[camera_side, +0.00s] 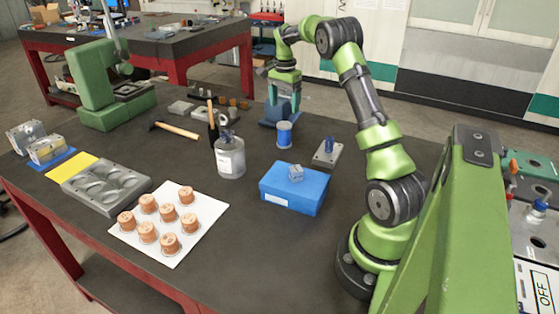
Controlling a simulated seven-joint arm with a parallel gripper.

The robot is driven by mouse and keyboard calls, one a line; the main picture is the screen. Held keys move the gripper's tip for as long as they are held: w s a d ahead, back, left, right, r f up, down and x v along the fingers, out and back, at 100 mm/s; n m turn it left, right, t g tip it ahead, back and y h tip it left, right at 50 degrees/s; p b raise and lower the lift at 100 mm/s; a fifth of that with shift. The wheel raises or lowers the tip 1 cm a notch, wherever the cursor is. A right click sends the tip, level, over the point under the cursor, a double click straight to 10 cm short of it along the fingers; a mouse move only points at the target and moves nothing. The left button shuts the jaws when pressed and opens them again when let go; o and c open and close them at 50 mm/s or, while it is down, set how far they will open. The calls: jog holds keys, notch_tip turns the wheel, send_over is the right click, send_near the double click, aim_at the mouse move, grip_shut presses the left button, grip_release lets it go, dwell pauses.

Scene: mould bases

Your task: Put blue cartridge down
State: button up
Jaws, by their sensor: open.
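My gripper (284,100) points down at the back of the table, with its fingers open. A dark blue block-shaped piece (281,112), which looks like the blue cartridge, stands upright between or just behind the fingers. It sits low on a flat blue base at the table surface. The fingers hide part of it, and I cannot tell whether they touch it. A small blue piece (329,145) also stands on a grey mould base (327,155) to the right and nearer the camera.
A blue and white spool (284,135) stands just in front of my gripper. A blue box (294,190) with a small grey block on top is nearer.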

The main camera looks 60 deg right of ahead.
jog(key=a+r+n+t, duration=0.1)
jog(key=a+r+n, duration=0.1)
jog(key=a+r, duration=0.35)
jog(key=s+a+r+n+t, duration=0.1)
jog(key=a+r+n, duration=0.2)
jog(key=a, duration=0.6)
jog(key=a+r+n+t, duration=0.2)
jog(key=a+r, duration=0.2)
jog(key=a, duration=0.3)
jog(key=s+a+f+n+t+y, duration=0.1)
jog(key=s+a+n+t+y, duration=0.1)
jog(key=s+a+n, duration=0.7)
jog(key=s+a+t, duration=0.1)
jog(key=s+a, duration=0.4)
jog(key=a, duration=0.4)
jog(key=shift+s+f, duration=0.25)
jog(key=shift+f, duration=0.05)
